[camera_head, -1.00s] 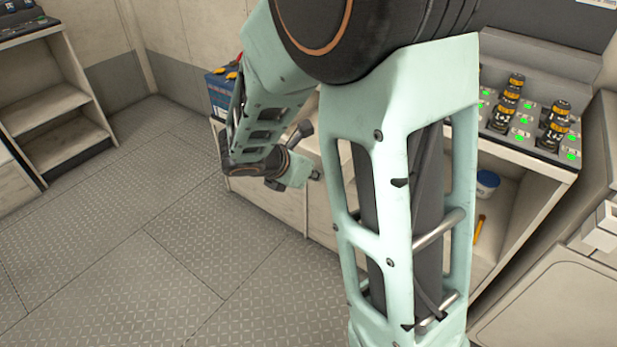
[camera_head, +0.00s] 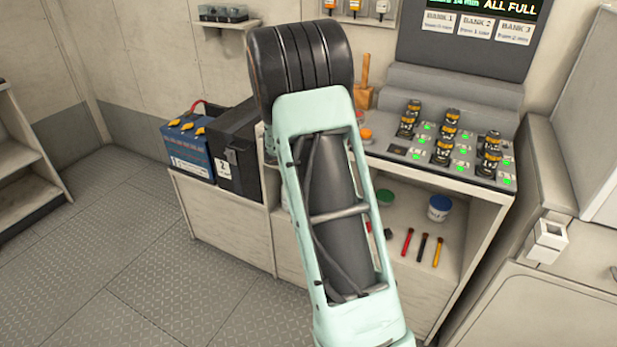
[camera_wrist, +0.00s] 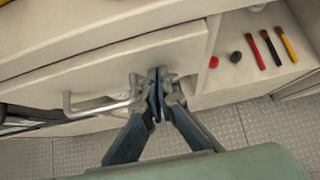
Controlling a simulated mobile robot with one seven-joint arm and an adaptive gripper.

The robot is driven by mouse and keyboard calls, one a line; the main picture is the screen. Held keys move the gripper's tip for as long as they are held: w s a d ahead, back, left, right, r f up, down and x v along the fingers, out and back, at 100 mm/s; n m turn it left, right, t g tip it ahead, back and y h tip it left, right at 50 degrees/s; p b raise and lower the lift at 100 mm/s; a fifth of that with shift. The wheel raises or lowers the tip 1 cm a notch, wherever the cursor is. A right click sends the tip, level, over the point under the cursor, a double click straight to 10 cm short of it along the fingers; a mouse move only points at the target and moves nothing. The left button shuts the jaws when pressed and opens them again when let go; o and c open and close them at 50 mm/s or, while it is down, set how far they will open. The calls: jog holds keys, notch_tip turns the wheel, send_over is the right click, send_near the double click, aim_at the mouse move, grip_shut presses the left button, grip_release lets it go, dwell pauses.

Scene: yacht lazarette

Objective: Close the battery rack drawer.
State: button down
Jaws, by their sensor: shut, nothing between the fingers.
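A cream drawer front (camera_wrist: 95,80) with a metal bar handle (camera_wrist: 98,105) fills the left and middle of the wrist view, below a counter edge. I take it to be the battery rack drawer; whether it stands out from the cabinet, I cannot tell. My gripper (camera_wrist: 158,80) is shut and empty, with its tips over the right part of this front, just right of the handle. Whether they touch it is unclear. In the head view my arm covers this part of the cabinet, and neither drawer nor gripper shows.
Right of the front is an open shelf holding brushes (camera_wrist: 268,48) and a blue-white tub (camera_head: 439,208). On top are a blue battery (camera_head: 188,150), a black box (camera_head: 235,155) and a charging panel with several cells (camera_head: 443,150). The floor (camera_head: 110,250) at left is clear.

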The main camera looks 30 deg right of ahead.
jog(key=shift+w+d+r, duration=0.1)
jog(key=shift+w+d, duration=0.45)
jog(key=shift+d, duration=0.15)
jog(key=shift+d+r, duration=0.1)
jog(key=shift+r, duration=0.05)
